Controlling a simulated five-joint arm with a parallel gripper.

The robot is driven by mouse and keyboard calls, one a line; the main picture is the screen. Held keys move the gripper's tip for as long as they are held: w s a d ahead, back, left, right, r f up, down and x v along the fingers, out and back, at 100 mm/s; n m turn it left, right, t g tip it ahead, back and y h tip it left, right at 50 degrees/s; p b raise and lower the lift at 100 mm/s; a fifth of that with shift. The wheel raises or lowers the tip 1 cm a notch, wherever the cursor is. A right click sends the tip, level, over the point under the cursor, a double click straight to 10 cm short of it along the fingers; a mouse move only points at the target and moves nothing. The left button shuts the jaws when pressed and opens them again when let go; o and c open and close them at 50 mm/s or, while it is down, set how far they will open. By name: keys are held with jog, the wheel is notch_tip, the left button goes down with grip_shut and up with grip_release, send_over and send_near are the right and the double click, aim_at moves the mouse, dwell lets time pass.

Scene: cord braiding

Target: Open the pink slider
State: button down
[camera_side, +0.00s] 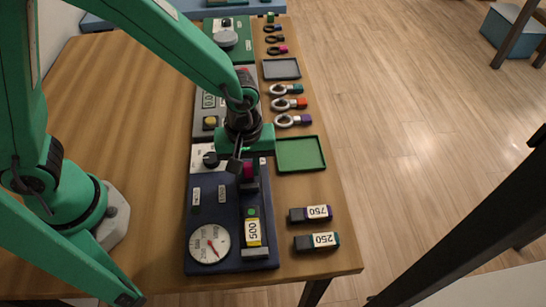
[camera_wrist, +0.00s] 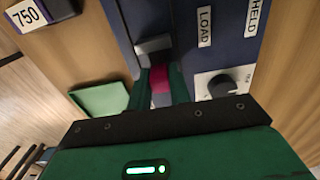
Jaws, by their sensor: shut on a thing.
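The pink slider (camera_side: 248,170) sits near the upper right of the dark blue panel (camera_side: 217,180), at the top of a narrow track. In the wrist view the pink slider (camera_wrist: 160,85) shows between my two green fingers, next to a grey block (camera_wrist: 154,47). My gripper (camera_side: 243,163) points down over the panel and is shut on the pink slider; in the wrist view my gripper (camera_wrist: 161,78) has a finger on each side of it. The fingers partly hide the slider.
The panel carries a round dial (camera_side: 209,243), a block marked 500 (camera_side: 252,233) and a black knob (camera_side: 210,159). To the right are a green tray (camera_side: 300,154) and weights marked 750 (camera_side: 310,213) and 250 (camera_side: 317,241). Ringed pieces (camera_side: 288,103) lie farther back. The table's left is clear.

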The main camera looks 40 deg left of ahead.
jog(key=shift+w+a, duration=0.35)
jog(key=shift+w, duration=0.05)
jog(key=c, duration=1.3)
grip_release()
jog(key=shift+r, duration=0.1)
jog(key=shift+r, duration=3.85)
